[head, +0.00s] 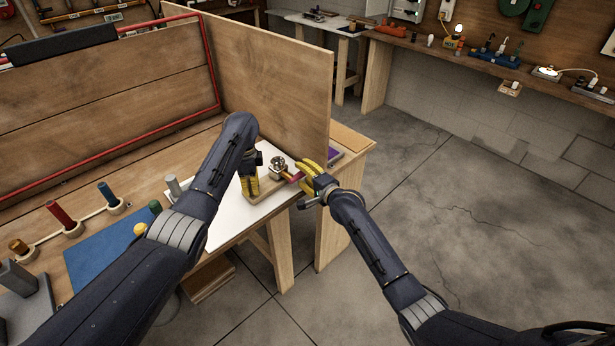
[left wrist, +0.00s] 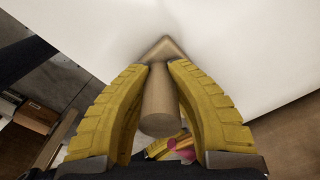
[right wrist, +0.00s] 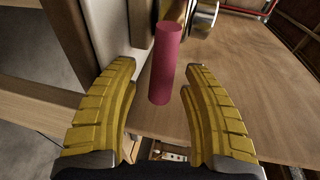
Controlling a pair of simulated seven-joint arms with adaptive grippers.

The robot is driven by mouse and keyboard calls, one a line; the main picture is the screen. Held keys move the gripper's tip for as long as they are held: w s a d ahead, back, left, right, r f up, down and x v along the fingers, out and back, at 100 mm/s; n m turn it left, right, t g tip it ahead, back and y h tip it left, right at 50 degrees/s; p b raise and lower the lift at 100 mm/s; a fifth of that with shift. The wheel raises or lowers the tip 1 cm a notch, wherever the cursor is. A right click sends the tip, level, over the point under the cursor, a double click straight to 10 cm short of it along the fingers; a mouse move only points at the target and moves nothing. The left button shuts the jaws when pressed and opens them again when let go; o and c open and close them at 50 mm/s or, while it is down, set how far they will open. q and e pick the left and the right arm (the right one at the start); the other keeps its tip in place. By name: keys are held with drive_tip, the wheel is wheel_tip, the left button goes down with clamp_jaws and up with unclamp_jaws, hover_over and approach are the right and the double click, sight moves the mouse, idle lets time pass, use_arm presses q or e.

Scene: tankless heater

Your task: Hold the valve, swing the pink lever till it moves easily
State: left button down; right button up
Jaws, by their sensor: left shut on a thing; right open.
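The valve shows a tan body (head: 264,191) and a round metal fitting (head: 278,163) above the white sheet at the bench corner. In the left wrist view a tan cylinder of the valve (left wrist: 159,105) lies between my left fingers. My left gripper (head: 249,184) is shut on it. The pink lever (right wrist: 167,65) is a smooth cylinder beside the metal fitting; it also shows in the head view (head: 294,178). My right gripper (head: 309,174) is open, with the lever between its fingers and a gap on each side in the right wrist view.
A tall wooden panel (head: 280,80) stands behind the valve. A white sheet (head: 228,228) lies under it on the bench. A blue mat (head: 100,255) and several coloured cylinders on stands are at the left. The floor to the right is free.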

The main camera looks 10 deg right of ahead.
drive_tip(key=v, duration=1.2)
drive_tip(key=shift+a, duration=0.1)
drive_tip(key=shift+o, duration=2.3)
drive_tip(key=shift+w+r, duration=0.15)
drive_tip(key=shift+r, duration=0.15)
drive_tip(key=o, duration=0.7)
drive_tip(key=w+r, duration=0.1)
drive_tip(key=r, duration=0.1)
drive_tip(key=w+r+n, duration=0.1)
drive_tip(key=w+r, duration=0.1)
drive_tip(key=r, duration=0.1)
drive_tip(key=w+r+n, duration=0.1)
drive_tip(key=r, duration=0.2)
drive_tip(key=shift+w+d+r+g+y, duration=0.2)
drive_tip(key=shift+d+r+g+y, duration=0.1)
drive_tip(key=shift+y, duration=0.1)
drive_tip(key=shift+s+f+g+h, duration=0.5)
drive_tip(key=shift+s+f+g, duration=0.9)
drive_tip(key=shift+f+g, duration=0.8)
drive_tip(key=shift+x, duration=5.85)
